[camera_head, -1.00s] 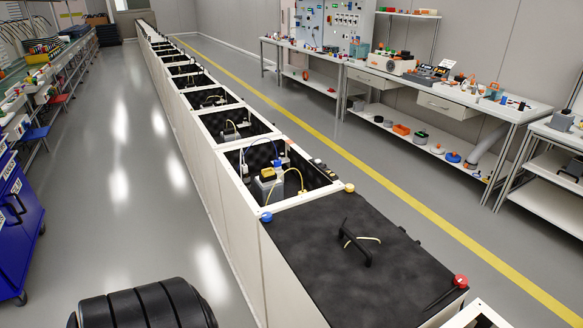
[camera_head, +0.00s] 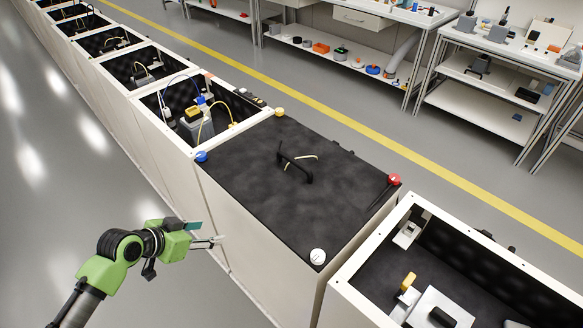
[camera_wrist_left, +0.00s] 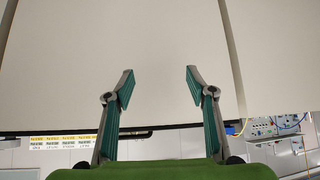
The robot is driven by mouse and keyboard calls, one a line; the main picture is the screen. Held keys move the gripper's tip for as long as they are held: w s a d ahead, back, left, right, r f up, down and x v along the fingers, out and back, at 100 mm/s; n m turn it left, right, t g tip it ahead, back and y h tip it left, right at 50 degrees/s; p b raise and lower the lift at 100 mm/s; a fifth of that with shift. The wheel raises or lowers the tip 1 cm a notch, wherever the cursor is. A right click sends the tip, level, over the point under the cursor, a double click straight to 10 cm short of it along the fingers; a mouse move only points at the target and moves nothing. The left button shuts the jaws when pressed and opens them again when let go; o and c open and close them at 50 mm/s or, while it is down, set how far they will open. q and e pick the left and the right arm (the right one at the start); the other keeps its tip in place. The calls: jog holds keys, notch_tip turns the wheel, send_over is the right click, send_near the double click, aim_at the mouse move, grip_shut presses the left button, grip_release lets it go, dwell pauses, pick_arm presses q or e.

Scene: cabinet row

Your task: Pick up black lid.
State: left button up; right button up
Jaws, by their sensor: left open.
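The black lid (camera_head: 265,205) lies flat on top of a white cabinet in the row. A black handle (camera_head: 295,167) stands up from its middle, with a thin yellowish strip beside it. Round knobs sit at its corners: blue, yellow, red and white. My left gripper (camera_head: 218,241) is to the left of this cabinet, below the lid's level and apart from it. In the left wrist view the left gripper (camera_wrist_left: 158,85) is open and empty, with a pale cabinet wall (camera_wrist_left: 150,50) in front of it. My right gripper is in neither view.
An open cabinet (camera_head: 480,270) with parts inside stands at the near right. Another open cabinet (camera_head: 170,100) with cables and a yellow-topped device adjoins the lid's far side. Workbenches (camera_head: 490,40) stand beyond a yellow floor line. The floor at left is clear.

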pick_arm(q)
jog(key=shift+d+r, duration=0.2)
jog(key=shift+r, duration=0.1)
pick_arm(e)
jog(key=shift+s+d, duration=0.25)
